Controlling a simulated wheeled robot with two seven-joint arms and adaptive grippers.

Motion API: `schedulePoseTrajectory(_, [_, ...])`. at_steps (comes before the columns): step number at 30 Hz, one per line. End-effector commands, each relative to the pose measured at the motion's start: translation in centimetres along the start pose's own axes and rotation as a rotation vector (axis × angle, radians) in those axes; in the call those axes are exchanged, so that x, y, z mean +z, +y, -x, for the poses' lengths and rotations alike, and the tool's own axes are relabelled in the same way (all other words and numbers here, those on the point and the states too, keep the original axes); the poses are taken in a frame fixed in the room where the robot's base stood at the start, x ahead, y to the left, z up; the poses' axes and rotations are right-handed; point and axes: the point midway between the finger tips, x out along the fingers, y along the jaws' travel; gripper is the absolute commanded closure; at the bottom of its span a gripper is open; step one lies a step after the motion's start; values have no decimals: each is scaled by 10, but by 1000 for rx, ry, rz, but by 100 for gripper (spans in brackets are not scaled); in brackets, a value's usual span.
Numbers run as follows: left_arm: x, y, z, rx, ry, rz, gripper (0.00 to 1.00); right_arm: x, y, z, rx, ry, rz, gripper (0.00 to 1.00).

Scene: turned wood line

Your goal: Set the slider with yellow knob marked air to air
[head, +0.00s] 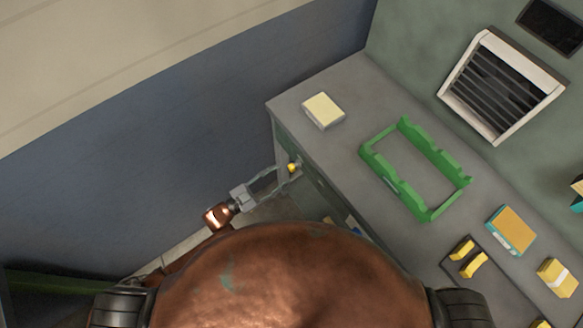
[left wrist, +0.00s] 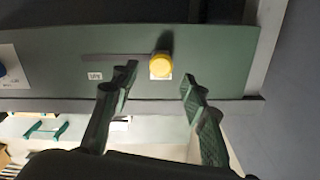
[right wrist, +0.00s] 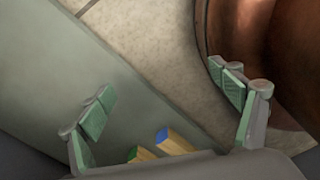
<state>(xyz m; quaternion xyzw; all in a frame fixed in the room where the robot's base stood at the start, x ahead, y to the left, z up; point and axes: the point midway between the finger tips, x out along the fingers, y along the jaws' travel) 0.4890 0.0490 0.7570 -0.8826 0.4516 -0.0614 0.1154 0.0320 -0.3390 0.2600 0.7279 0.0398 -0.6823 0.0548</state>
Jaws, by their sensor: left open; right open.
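The slider's yellow knob (head: 292,168) sits on the front face of the grey-green bench. In the left wrist view the yellow knob (left wrist: 160,64) is at the right end of a dark horizontal slot (left wrist: 112,57). A small white label (left wrist: 95,76) lies below the slot's left part; its text is too small to read. Another pale label shows partly behind the knob. My left gripper (head: 281,180) is open in front of the knob, its fingertips (left wrist: 158,82) either side of it in view; contact is not visible. My right gripper (right wrist: 170,92) is open and empty.
A blue knob (left wrist: 3,70) on a white plate is at the left wrist view's left edge. The bench top (head: 335,150) holds a green frame (head: 373,160), a cream block (head: 323,110) and small boxes. Yellow-and-blue pieces (right wrist: 174,141) lie near my right gripper in view.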

Motion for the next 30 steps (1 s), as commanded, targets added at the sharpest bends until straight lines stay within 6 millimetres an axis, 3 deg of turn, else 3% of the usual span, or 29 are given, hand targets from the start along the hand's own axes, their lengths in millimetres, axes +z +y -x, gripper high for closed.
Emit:
schedulePoseTrajectory(6, [0,-1,-37,-2,-1,0,59,27,-8,-1,-8,-33,-10,15])
schedulePoseTrajectory(12, [2,-1,-57,-2,-3,1,59,31,-7,-2,-7,-38,-10,15])
schedulePoseTrajectory(23, [2,-1,-61,-3,-5,0,60,16,0,-3,0,-19,-3,15])
schedulePoseTrajectory(30, [2,-1,-61,-3,-5,0,76,17,1,-3,1,-21,-3,15])
